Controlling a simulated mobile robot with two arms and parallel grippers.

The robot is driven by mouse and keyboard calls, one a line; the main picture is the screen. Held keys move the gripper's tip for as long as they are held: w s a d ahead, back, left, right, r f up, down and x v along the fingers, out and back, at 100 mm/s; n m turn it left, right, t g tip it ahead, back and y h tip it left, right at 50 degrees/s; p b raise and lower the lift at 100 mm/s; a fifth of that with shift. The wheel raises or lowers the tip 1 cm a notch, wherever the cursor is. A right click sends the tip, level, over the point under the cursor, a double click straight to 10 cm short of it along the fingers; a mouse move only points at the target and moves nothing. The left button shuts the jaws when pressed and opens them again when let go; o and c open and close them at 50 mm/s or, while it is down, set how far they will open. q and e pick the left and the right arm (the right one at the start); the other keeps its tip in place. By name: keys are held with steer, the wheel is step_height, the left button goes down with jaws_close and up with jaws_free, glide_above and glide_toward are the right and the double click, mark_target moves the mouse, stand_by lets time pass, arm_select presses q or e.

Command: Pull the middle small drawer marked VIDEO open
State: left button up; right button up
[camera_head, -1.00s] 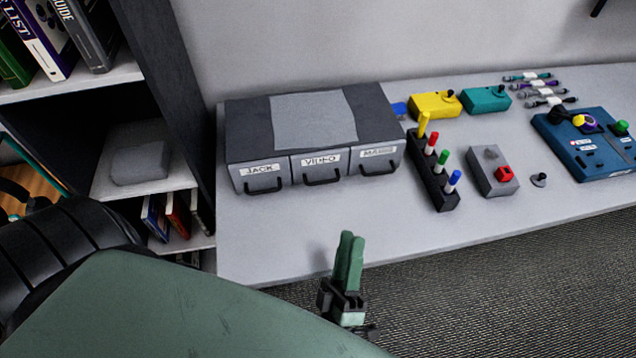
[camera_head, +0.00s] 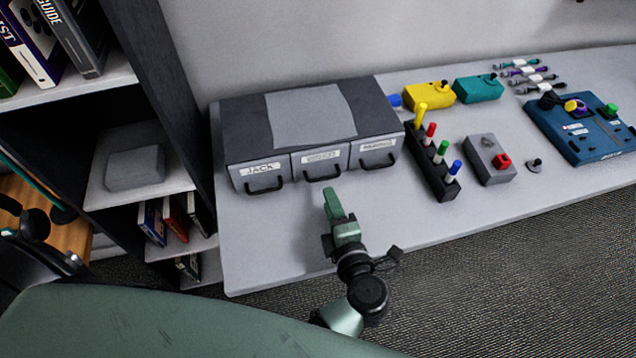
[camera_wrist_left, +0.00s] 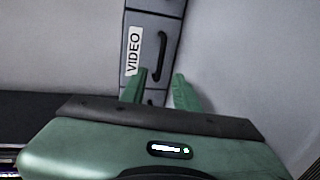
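The small drawer unit stands on the table with three drawers side by side, all closed. The middle VIDEO drawer (camera_head: 321,162) has a black bar handle (camera_head: 322,175) and a white label. In the left wrist view the VIDEO drawer (camera_wrist_left: 146,45) appears turned on its side, its handle (camera_wrist_left: 161,55) above the fingers. My left gripper (camera_head: 336,203) is in front of the VIDEO drawer, a little short of the handle and not touching it. In the left wrist view its two fingers (camera_wrist_left: 160,92) are apart with nothing between them. My right gripper is out of view.
The JACK drawer (camera_head: 262,175) is left of VIDEO, another labelled drawer (camera_head: 376,154) right. A black rack (camera_head: 432,165) with coloured plugs and a grey box (camera_head: 490,160) stand further right. A bookshelf (camera_head: 170,90) is at left. The table (camera_head: 265,240) before the drawers is clear.

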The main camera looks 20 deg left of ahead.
mark_target(321, 180)
arm_select(q)
steer(key=p+x, duration=0.1)
steer(key=x, duration=0.5)
steer(key=shift+w+a, duration=0.1)
jaws_close()
stand_by(1.3)
